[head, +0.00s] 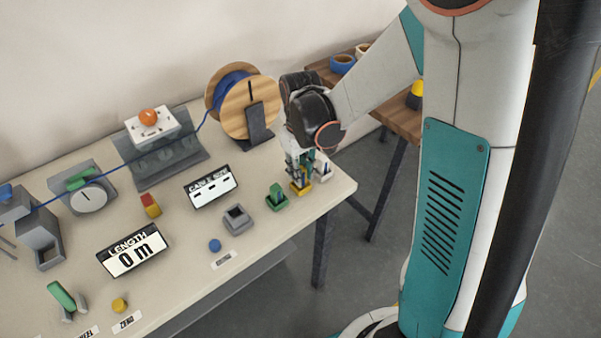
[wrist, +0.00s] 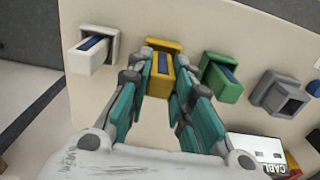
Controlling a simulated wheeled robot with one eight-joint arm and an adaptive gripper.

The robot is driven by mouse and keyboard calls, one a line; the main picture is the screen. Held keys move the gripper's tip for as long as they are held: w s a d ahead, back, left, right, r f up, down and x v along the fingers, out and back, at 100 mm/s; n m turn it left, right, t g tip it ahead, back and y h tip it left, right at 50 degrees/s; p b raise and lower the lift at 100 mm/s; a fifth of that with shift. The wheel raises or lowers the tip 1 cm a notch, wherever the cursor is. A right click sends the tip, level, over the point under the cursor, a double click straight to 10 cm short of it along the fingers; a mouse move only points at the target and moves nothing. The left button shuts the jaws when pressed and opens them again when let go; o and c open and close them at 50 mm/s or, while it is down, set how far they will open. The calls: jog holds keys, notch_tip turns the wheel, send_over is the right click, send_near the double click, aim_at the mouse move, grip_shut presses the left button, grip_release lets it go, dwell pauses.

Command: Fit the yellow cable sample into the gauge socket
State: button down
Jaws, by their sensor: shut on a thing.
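The yellow cable sample (wrist: 158,84) is a yellow block with a blue strip on top. It stands at its yellow base (wrist: 165,44); whether it is lifted off the base I cannot tell. My gripper (wrist: 160,88) has its teal fingers on either side of the block and is shut on it. In the head view my gripper (head: 301,165) points down over the yellow sample (head: 300,188) near the table's right end. The gauge socket (wrist: 283,95) is a grey square block with an empty opening. In the head view the socket (head: 238,218) is left of the green sample.
A green sample (wrist: 220,78) and a white sample (wrist: 92,50) stand close on either side of the yellow one. The cable size display (head: 211,187) stands behind the socket. A cable spool (head: 248,105) stands behind my gripper. A blue button (head: 214,245) is in front.

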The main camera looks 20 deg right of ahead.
notch_tip(320, 180, up, 18)
jog(key=p, duration=0.6)
jog(key=shift+r, duration=0.25)
